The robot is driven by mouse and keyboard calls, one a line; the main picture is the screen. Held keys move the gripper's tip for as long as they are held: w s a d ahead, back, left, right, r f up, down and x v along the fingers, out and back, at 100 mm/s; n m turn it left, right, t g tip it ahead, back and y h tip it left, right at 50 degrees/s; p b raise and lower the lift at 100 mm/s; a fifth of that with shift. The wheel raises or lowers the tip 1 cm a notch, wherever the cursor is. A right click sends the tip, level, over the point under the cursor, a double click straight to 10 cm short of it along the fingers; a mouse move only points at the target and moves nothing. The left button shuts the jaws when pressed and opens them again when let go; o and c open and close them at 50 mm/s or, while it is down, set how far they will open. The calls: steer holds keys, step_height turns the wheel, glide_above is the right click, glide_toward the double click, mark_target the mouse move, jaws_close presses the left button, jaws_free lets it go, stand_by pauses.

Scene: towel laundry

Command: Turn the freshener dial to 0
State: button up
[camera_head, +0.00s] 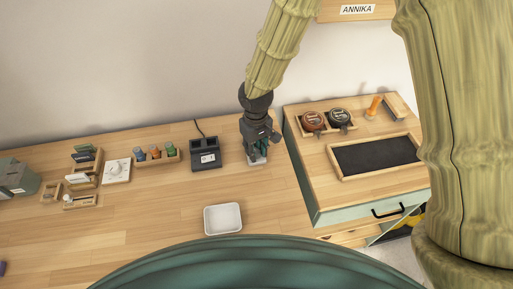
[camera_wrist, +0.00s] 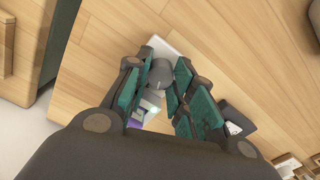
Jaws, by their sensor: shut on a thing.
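My gripper (camera_head: 258,150) points down at the bench beside the left edge of the raised cabinet. In the wrist view my gripper (camera_wrist: 163,88) has its green finger pads on both sides of a grey rounded knob, which I take to be the freshener dial (camera_wrist: 160,74), and is shut on it. A white base plate (camera_wrist: 163,45) shows beyond the knob, and its edge also shows below the gripper in the head view (camera_head: 257,161). A small purple patch shows near the knob. Dial marks and its setting are not readable; the fingers hide much of it.
A black device (camera_head: 206,154) with a cable stands left of my gripper. A white tray (camera_head: 222,218) lies in front. The cabinet (camera_head: 320,165) at right carries two round tins and a black-inset tray (camera_head: 335,163). Small holders and a white plate (camera_head: 117,171) stand farther left.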

steer(key=o, duration=1)
steer(key=shift+r, duration=0.1)
steer(key=shift+o, duration=0.2)
